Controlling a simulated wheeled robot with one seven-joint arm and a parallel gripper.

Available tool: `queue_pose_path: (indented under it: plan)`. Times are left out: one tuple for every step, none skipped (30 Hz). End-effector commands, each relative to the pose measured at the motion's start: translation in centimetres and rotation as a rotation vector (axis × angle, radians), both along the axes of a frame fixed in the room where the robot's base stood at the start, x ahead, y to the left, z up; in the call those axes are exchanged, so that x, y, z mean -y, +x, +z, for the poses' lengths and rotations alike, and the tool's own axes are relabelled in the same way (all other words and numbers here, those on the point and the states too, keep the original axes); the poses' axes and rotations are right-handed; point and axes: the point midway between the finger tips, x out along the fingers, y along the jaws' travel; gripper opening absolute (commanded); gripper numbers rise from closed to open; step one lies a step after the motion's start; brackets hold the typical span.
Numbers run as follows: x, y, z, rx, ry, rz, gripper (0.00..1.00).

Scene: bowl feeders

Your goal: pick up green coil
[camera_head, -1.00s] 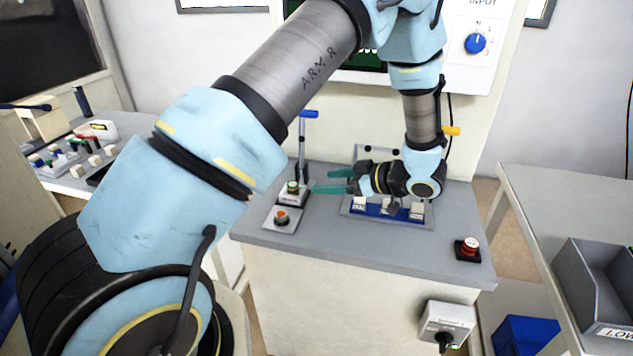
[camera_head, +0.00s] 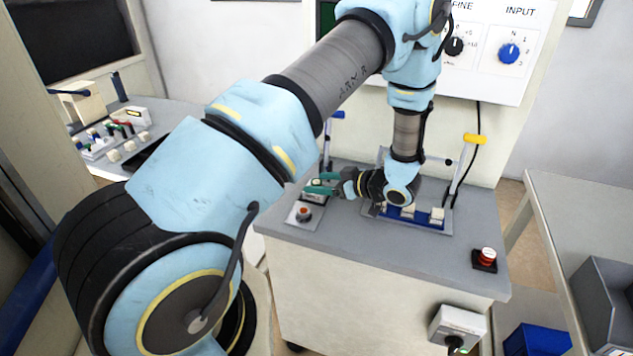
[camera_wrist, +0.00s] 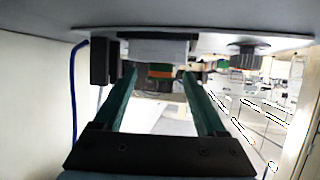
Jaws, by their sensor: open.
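The green coil (camera_head: 316,182) stands on a small white holder at the back left of the grey bench. In the wrist view, where the bench is at the top, the coil (camera_wrist: 160,72) shows an orange band with dark green beside it, by a white block. My gripper (camera_head: 322,184) is open, with its green fingers reaching left, level with the bench. In the wrist view the fingers of my gripper (camera_wrist: 159,76) lie on either side of the coil, with their tips near it. I cannot tell whether they touch it. The fingers partly hide the coil in the head view.
An orange-topped piece (camera_head: 304,212) sits on a plate just in front of the coil. A blue-based rack (camera_head: 410,219) with white blocks is under my wrist. Upright levers with a blue handle (camera_head: 338,115) and a yellow handle (camera_head: 474,139) stand nearby.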

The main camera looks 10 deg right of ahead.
Motion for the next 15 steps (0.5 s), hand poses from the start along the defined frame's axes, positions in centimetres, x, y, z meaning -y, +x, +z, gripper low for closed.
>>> queue_pose_path:
  plan:
    - [-0.12, 0.14, -0.02, 0.000, 0.000, -0.001, 0.74]
    - [-0.13, 0.16, -0.08, 0.000, -0.002, -0.001, 0.74]
    - [-0.12, 0.17, -0.12, 0.000, -0.002, -0.001, 0.74]
    - [-0.10, 0.16, -0.14, 0.001, -0.002, -0.001, 0.74]
    - [-0.09, 0.16, -0.15, 0.001, -0.002, -0.001, 0.74]
    - [-0.09, 0.15, -0.14, 0.000, -0.002, -0.001, 0.74]
    - [-0.09, 0.15, -0.14, 0.001, -0.002, -0.001, 0.71]
    - [-0.08, 0.15, -0.14, 0.000, -0.002, -0.001, 0.68]
    - [-0.08, 0.15, -0.14, 0.000, -0.002, -0.001, 0.64]
    - [-0.08, 0.15, -0.14, 0.000, -0.002, -0.001, 0.60]
    - [-0.07, 0.14, -0.14, 0.000, -0.002, -0.001, 0.57]
    - [-0.07, 0.14, -0.14, 0.000, -0.002, -0.001, 0.52]
    - [-0.07, 0.14, -0.14, 0.000, -0.002, -0.001, 0.49]
    - [-0.07, 0.13, -0.13, 0.000, -0.002, -0.001, 0.46]
    - [-0.07, 0.13, -0.13, 0.000, -0.002, -0.001, 0.41]
